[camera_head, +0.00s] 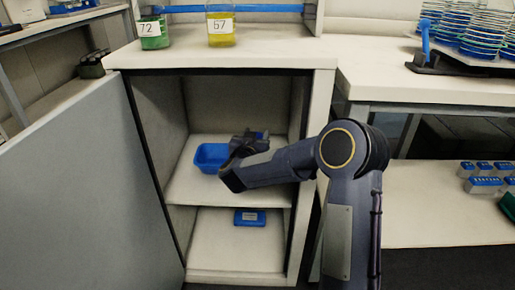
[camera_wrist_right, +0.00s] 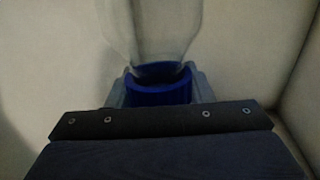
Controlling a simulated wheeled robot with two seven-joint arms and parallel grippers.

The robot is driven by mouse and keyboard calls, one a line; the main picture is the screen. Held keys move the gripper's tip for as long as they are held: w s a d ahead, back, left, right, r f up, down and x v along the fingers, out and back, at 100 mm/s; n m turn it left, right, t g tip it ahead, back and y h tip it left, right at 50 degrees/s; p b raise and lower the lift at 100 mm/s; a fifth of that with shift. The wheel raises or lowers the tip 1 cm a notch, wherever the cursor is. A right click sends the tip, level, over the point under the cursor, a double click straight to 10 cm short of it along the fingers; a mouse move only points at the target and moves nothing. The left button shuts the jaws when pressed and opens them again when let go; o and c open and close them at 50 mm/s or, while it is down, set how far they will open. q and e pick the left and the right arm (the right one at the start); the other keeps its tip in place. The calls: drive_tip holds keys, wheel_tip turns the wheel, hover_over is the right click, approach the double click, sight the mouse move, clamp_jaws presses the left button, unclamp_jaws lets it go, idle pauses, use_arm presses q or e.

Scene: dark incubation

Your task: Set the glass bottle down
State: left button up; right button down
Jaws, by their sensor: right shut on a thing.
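My right gripper (camera_head: 250,143) reaches into the open cabinet (camera_head: 320,75), over its middle shelf (camera_head: 188,190). In the right wrist view its fingers are shut around the blue cap (camera_wrist_right: 160,92) of a glass bottle (camera_wrist_right: 150,35). The clear glass body extends away beyond the cap. In the head view the bottle is mostly hidden by the gripper and too small to make out. I cannot tell whether its base touches the shelf. My left gripper is not in view.
A blue tray (camera_head: 208,158) is on the middle shelf, just left of the gripper. A blue box (camera_head: 250,218) lies on the lower shelf. The cabinet door (camera_head: 80,190) stands open at left. Labelled green (camera_head: 153,38) and yellow (camera_head: 221,32) bottles stand on top.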

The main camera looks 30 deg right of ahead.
drive_tip(key=shift+d+f+b, duration=0.15)
drive_tip(key=shift+f+b, duration=0.2)
drive_tip(key=shift+f, duration=0.55)
drive_tip(key=shift+d+f+b, duration=0.15)
drive_tip(key=shift+f+b, duration=0.2)
drive_tip(key=shift+f, duration=0.6)
drive_tip(key=c, duration=0.7)
unclamp_jaws()
drive_tip(key=shift+s+f, duration=0.1)
